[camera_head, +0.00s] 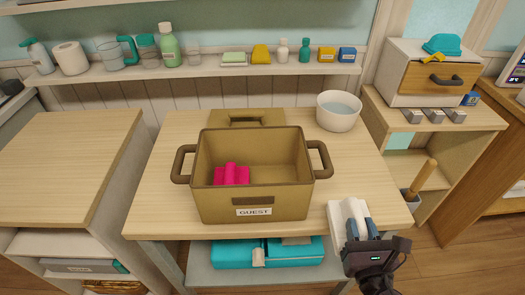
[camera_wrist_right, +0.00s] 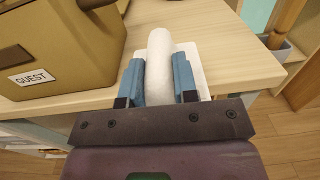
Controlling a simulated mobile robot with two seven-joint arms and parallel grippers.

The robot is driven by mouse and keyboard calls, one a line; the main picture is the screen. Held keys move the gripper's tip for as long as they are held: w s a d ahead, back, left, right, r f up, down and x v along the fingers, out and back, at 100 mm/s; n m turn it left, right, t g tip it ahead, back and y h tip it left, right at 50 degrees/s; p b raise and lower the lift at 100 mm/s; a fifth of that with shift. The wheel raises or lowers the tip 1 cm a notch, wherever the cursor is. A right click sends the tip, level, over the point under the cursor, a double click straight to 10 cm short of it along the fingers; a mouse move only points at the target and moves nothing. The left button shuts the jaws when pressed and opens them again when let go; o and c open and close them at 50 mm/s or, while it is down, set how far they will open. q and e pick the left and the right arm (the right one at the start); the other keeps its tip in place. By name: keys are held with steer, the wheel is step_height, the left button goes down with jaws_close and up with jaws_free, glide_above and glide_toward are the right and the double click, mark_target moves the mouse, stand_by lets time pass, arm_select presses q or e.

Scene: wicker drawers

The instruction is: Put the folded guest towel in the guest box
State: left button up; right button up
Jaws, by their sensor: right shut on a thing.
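The guest box (camera_head: 252,206) is an olive-brown open bin with two side handles and a GUEST label, standing on the wooden table. It also shows at the left of the right wrist view (camera_wrist_right: 60,65). A pink item (camera_head: 231,175) lies inside it. My right gripper (camera_head: 360,229) is shut on a white folded towel (camera_head: 347,212) at the table's front right corner, right of the box. In the right wrist view, blue fingers (camera_wrist_right: 157,80) press both sides of the towel's raised roll (camera_wrist_right: 160,55). Whether the towel touches the table is unclear. My left gripper is not in view.
The box's lid (camera_head: 245,117) lies behind it. A white bowl (camera_head: 339,110) stands at the back right of the table (camera_head: 155,205). A shelf (camera_head: 210,72) with bottles runs along the wall. Teal folded items (camera_head: 295,252) lie below the table.

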steer(key=shift+w+a+r+y, duration=0.15)
steer(key=shift+w+y, duration=0.15)
steer(key=shift+w, duration=0.15)
glide_above(332, 183)
steer(key=s, duration=0.5)
steer(key=shift+w, duration=0.2)
steer(key=shift+w+b, duration=0.3)
steer(key=shift+w, duration=0.3)
steer(key=w, duration=0.3)
steer(key=shift+w+b, duration=0.3)
steer(key=shift+w, duration=0.05)
steer(key=shift+s+f+b, duration=0.15)
steer(key=shift+f+b, duration=0.2)
steer(key=shift+f, duration=0.6)
steer(key=shift+r, duration=0.15)
steer(key=o, duration=0.8)
steer(key=shift+o, duration=0.7)
